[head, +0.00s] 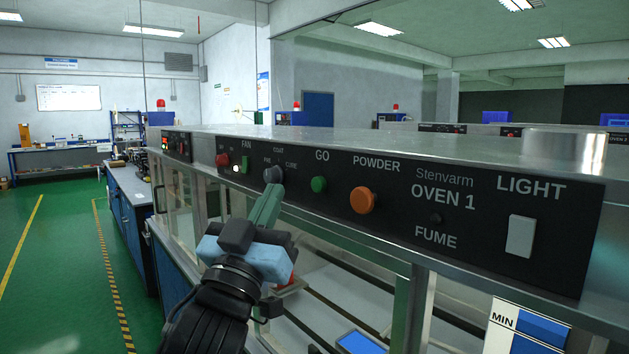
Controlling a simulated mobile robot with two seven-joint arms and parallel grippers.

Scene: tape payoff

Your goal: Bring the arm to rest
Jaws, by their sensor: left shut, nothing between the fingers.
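My left arm comes up from the bottom of the head view. Its gripper (272,190) is shut and empty, with the green fingers together and pointing up at the black control panel (467,217). The fingertips are just below the grey selector knob (273,174), between the labels PRE and CURE. I cannot tell whether they touch it. The green GO button (319,184) and the orange POWDER button (363,200) are to the right of the fingertips. My right gripper is not in view.
Left of the fingertips are a red button (222,160) and a green FAN button (245,164). A white LIGHT switch (520,236) is at the right. Below the panel is the oven's glazed front with metal posts (415,305). Green floor (60,270) lies open at the left.

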